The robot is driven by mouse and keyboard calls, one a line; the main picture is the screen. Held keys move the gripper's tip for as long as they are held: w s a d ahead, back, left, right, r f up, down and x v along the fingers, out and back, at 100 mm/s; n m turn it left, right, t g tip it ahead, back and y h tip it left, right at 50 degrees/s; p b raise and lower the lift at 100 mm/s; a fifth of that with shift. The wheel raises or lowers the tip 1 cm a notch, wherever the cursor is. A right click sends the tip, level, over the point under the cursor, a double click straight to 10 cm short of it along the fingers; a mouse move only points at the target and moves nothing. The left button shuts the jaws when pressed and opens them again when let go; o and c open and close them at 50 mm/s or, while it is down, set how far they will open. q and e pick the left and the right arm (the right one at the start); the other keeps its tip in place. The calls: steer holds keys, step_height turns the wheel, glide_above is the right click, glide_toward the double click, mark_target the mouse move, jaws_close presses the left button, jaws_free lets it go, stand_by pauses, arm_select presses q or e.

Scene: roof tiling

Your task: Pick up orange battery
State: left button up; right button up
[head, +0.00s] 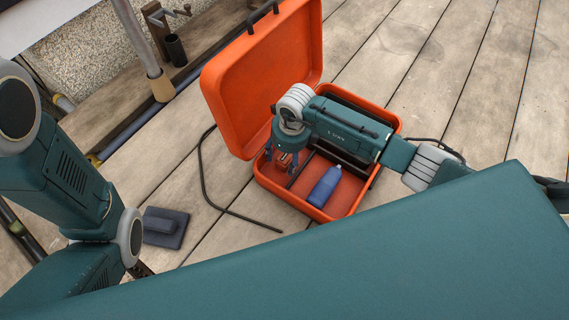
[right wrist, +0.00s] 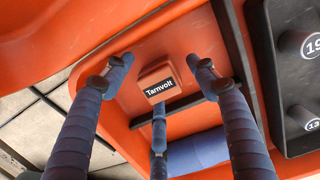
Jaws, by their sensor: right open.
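The orange battery (right wrist: 155,82) stands in the case with a dark label reading "Tamvolt", seen in the right wrist view. My right gripper (head: 281,166) points down into the left compartment of the open orange case (head: 238,108). In the right wrist view its three blue fingers (right wrist: 160,80) are spread around the battery, with gaps showing at the sides. I cannot tell whether the near finger touches it. In the head view the battery is mostly hidden by the gripper. My left arm shows at the left, but its gripper is out of view.
A blue bottle (head: 325,187) lies in the case near the battery. A black insert with numbered sockets (right wrist: 285,75) is beside dark dividers. The case's raised lid stands behind my right arm.

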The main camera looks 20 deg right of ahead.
steer(key=shift+r, duration=0.1)
steer(key=c, duration=1.3)
steer(key=shift+r, duration=0.1)
